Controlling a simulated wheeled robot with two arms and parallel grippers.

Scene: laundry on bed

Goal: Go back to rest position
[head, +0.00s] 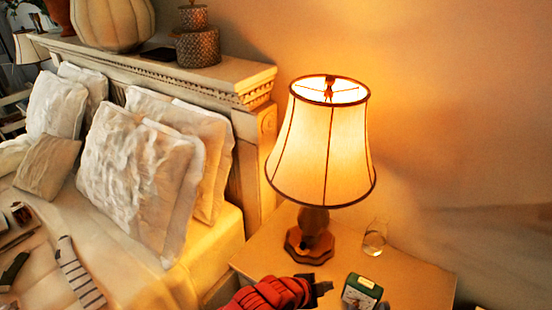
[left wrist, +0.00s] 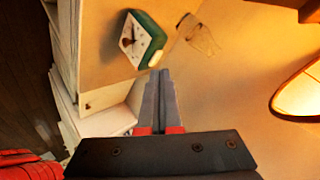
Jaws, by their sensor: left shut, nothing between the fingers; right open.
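My left gripper (head: 326,288) is at the bottom of the head view, at the end of a red arm, over the front of the nightstand (head: 415,277). Its fingers point right, toward a small green and white clock (head: 362,291). In the left wrist view the two fingers (left wrist: 160,76) are shut together with nothing between them. The clock (left wrist: 141,40) appears just beyond the fingertips there, standing apart from them as far as I can tell. My right gripper is in neither view.
A lit lamp (head: 322,140) stands on the nightstand, with a clear glass (head: 375,238) to its right. At left is a bed with several pillows (head: 136,180) and a striped cloth (head: 80,272). The headboard ledge (head: 150,62) holds a pale ribbed vase (head: 112,22) and patterned boxes (head: 198,47).

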